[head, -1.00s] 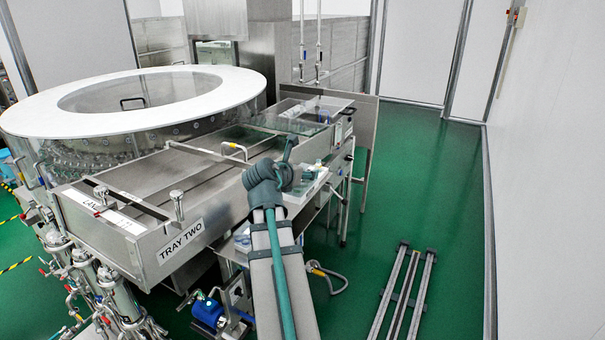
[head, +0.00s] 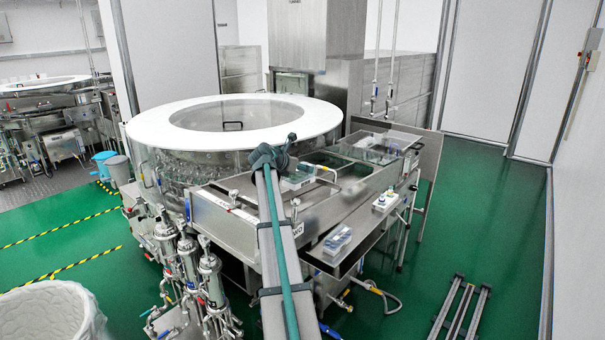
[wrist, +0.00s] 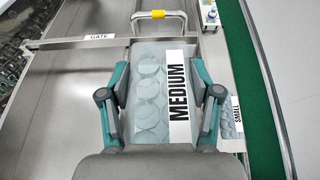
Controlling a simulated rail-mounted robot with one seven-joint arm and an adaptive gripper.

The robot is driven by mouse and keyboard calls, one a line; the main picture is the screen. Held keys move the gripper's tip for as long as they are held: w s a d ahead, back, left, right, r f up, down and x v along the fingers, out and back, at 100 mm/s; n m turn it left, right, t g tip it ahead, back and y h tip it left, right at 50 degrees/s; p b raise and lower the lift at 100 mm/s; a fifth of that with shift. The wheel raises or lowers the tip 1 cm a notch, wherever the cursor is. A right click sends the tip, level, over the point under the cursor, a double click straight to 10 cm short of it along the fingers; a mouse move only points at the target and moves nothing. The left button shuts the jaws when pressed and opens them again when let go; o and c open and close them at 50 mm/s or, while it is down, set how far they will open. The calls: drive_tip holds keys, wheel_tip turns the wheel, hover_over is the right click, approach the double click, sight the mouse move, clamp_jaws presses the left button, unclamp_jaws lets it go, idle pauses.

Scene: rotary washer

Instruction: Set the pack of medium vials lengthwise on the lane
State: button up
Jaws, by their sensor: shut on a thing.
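The pack of medium vials (wrist: 147,92) is a clear, pale block with round vial shapes and a white "MEDIUM" label. It fills the space between the teal fingers of my gripper (wrist: 165,84), which is shut on its sides. Its long side runs up and down in the wrist view. In the head view the pack (head: 299,179) is at the end of my arm, over the steel tray; my gripper (head: 272,158) is there too. The steel lane surface (wrist: 72,95) lies under and left of the pack. I cannot tell whether the pack touches it.
A pack labelled "SMALL" (wrist: 231,129) sits at the right on the side shelf. A button box (head: 385,201) stands farther along. The round washer (head: 165,130) is at left.

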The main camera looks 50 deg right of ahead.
sight(302, 182)
drive_tip(key=shift+a, duration=0.1)
drive_tip(key=shift+s+d+f+b, duration=0.15)
drive_tip(key=shift+d+f+b, duration=0.25)
drive_tip(key=shift+f, duration=0.2)
drive_tip(key=f+b, duration=0.2)
drive_tip(key=f, duration=0.1)
drive_tip(key=f+b, duration=0.1)
drive_tip(key=f, duration=0.1)
drive_tip(key=shift+a+b, duration=0.3)
drive_tip(key=shift+a, duration=0.1)
drive_tip(key=shift+a+f, duration=0.15)
drive_tip(key=shift+f, duration=0.8)
drive_tip(key=shift+a+f, duration=0.1)
drive_tip(key=shift+f, duration=0.85)
drive_tip(key=shift+f, duration=0.5)
drive_tip(key=o, duration=1.3)
drive_tip(key=shift+o, duration=0.2)
drive_tip(key=shift+a, duration=0.1)
